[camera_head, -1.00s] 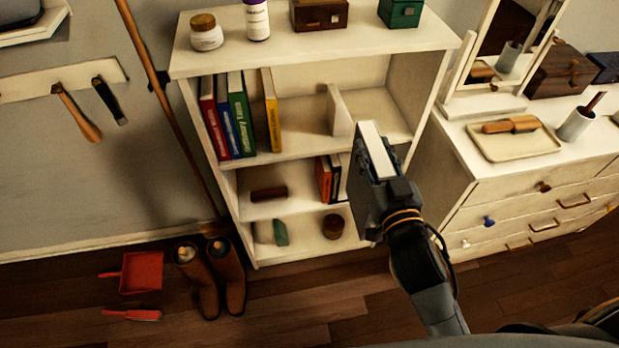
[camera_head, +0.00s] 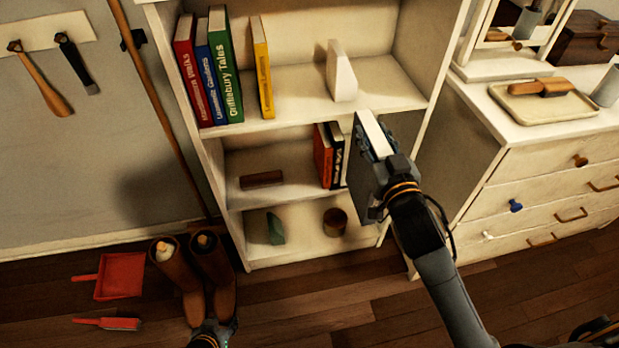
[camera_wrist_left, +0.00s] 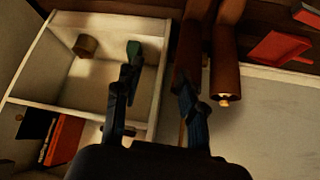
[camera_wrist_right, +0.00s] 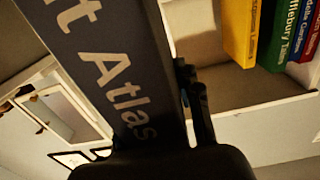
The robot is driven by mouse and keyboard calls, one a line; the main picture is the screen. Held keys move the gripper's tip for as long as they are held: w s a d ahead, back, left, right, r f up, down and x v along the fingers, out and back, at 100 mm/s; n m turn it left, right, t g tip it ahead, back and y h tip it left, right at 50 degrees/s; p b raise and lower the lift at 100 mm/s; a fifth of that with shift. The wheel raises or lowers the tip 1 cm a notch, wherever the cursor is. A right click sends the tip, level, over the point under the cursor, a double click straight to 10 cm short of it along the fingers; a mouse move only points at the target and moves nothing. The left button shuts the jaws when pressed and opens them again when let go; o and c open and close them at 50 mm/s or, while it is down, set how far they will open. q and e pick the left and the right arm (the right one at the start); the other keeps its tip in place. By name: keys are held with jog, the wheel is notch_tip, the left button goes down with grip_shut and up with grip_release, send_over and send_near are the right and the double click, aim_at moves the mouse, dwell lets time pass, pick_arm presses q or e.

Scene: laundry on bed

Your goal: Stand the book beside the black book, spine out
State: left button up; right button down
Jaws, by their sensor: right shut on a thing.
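My right gripper (camera_head: 386,165) is shut on a dark grey book (camera_head: 361,178), held upright in front of the shelf's right side with its white page edge upward. In the right wrist view, the held book (camera_wrist_right: 105,75) shows the letters "t Atlas". The black book (camera_head: 338,153) stands on the middle shelf, right of an orange-red book (camera_head: 323,156); the held book partly hides the space to its right. In the left wrist view the black book (camera_wrist_left: 36,123) is at the lower left. My left gripper (camera_wrist_left: 157,88) is open and empty; its tip shows low in the head view (camera_head: 213,332).
The white bookcase (camera_head: 235,190) has several books and a white bookend (camera_head: 341,72) on its upper shelf. A brown block (camera_head: 262,180) lies on the middle shelf. Boots (camera_head: 185,275) and a red dustpan (camera_head: 120,276) are on the floor. A dresser (camera_head: 520,180) stands right.

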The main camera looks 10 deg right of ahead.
jog(key=w+d+f+b, duration=0.2)
jog(key=w+f+b, duration=0.1)
jog(key=f+b, duration=0.45)
jog(key=w+d+f+b, duration=0.1)
jog(key=w+f+b, duration=0.3)
jog(key=f+b, duration=0.4)
pick_arm(q)
jog(key=w+d+r+t+h+b, duration=0.15)
jog(key=w+r+t, duration=0.3)
jog(key=r, duration=0.55)
jog(key=w+d+r+t+h+b, duration=0.15)
jog(key=w+r+t, duration=0.3)
jog(key=r, duration=0.45)
jog(key=s+d+r+t+h+b, duration=0.1)
jog(key=s+r+t+h+b, duration=0.2)
jog(key=s+r+t, duration=0.3)
notch_tip(320, 180, up, 10)
jog(key=t, duration=0.4)
jog(key=shift+m+t, duration=0.3)
jog(key=shift+t, duration=0.1)
pick_arm(e)
jog(key=w, duration=1.7)
jog(key=shift+w+a, duration=0.15)
jog(key=shift+w, duration=0.1)
